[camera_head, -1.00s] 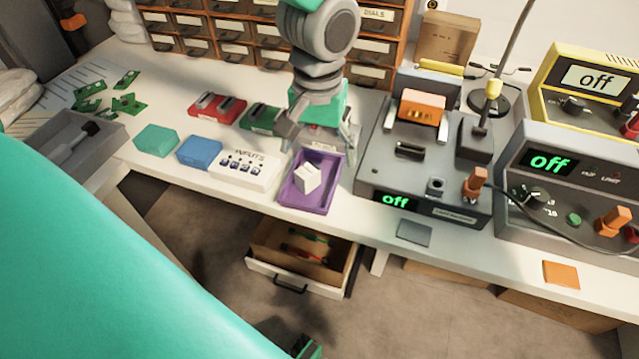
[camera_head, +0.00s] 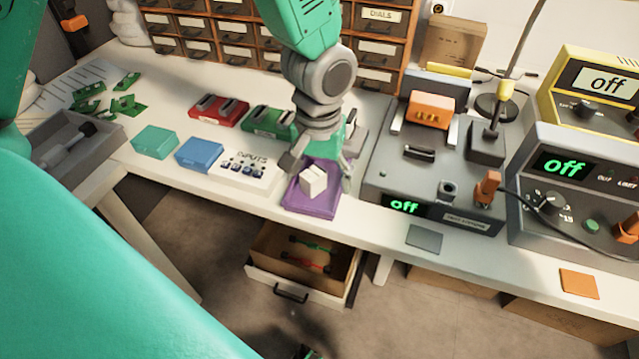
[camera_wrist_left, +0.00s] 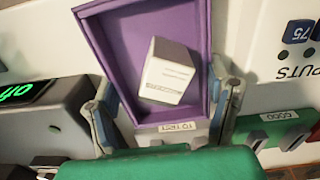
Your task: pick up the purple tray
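The purple tray (camera_head: 312,208) lies on the white bench, left of the grey "off" device, with a small white box (camera_head: 314,181) inside it. My left gripper (camera_head: 319,167) is down at the tray's back end. In the wrist view its fingers (camera_wrist_left: 165,106) are spread, one on each side of the labelled end. I cannot tell whether they touch the walls. My right gripper does not show.
An "INPUTS" box (camera_head: 243,171) stands close left of the tray, and the grey device (camera_head: 425,180) close right. Red (camera_head: 217,108) and green (camera_head: 268,120) modules lie behind. An open drawer (camera_head: 303,262) juts out below the bench edge.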

